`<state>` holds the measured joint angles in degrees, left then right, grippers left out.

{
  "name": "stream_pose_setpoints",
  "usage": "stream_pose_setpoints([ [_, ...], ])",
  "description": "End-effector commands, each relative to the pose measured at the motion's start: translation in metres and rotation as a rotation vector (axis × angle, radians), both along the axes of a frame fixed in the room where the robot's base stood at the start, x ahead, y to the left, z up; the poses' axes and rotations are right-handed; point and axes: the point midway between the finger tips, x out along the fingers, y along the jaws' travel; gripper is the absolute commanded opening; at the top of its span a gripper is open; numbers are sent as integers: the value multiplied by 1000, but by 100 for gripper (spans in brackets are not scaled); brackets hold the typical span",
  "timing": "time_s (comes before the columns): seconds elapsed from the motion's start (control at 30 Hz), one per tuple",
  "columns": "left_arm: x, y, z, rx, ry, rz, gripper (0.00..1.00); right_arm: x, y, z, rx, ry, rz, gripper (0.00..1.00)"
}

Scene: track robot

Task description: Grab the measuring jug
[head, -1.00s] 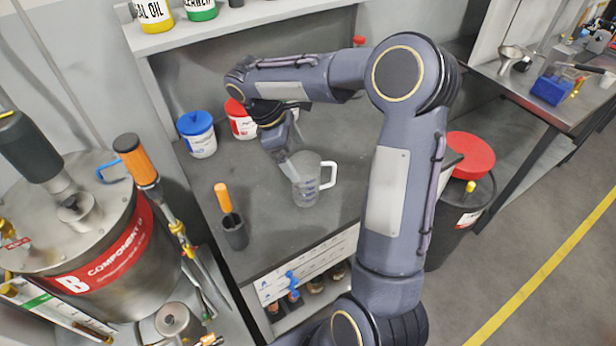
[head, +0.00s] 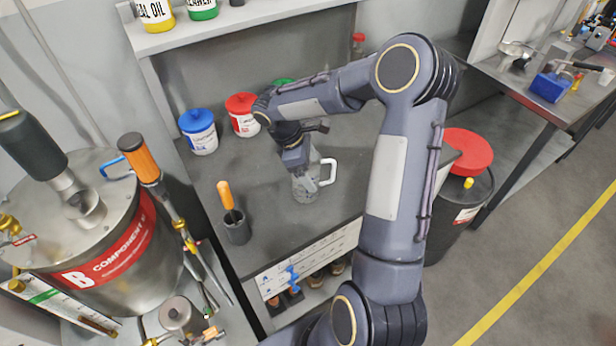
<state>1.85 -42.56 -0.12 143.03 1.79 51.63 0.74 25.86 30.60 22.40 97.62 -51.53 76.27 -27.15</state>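The measuring jug (head: 306,190) is clear, with a white handle on its right side, and stands upright on the grey workbench (head: 268,236). My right gripper (head: 299,170) points down at the top of the jug, over its left and rear rim. The gripper hides part of the jug's rim and opening. The fingertips are small and overlap the jug, so I cannot tell whether they are open, shut, or touching it. My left gripper is not in view.
A dark cup with an orange-handled tool (head: 237,228) stands left of the jug. Blue-lidded (head: 198,133) and red-lidded (head: 242,116) tubs stand behind. A metal drum (head: 83,235) is at the left, and a red-topped black bin (head: 466,155) is right of the bench.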

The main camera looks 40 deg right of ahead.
Motion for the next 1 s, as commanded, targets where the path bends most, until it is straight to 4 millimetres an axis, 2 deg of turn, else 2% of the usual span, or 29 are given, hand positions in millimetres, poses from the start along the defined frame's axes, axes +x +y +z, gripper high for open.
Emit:
stream_pose_setpoints([
  [0.03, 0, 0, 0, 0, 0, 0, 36, 0, 0, 0, 0, 0, 0, 76],
  [0.27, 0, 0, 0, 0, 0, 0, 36, 0, 0, 1, 0, 0, 0, 47],
  [0.53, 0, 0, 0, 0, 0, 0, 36, 0, 0, 2, -1, -1, -1, 47],
  [0.67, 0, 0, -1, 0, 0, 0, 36, 1, 0, 10, -2, -4, 0, 47],
  [0.83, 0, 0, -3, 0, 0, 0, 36, 1, 0, 33, -3, -7, -1, 47],
  [1.0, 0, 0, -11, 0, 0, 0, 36, -17, 20, 62, -3, -8, 2, 47],
])
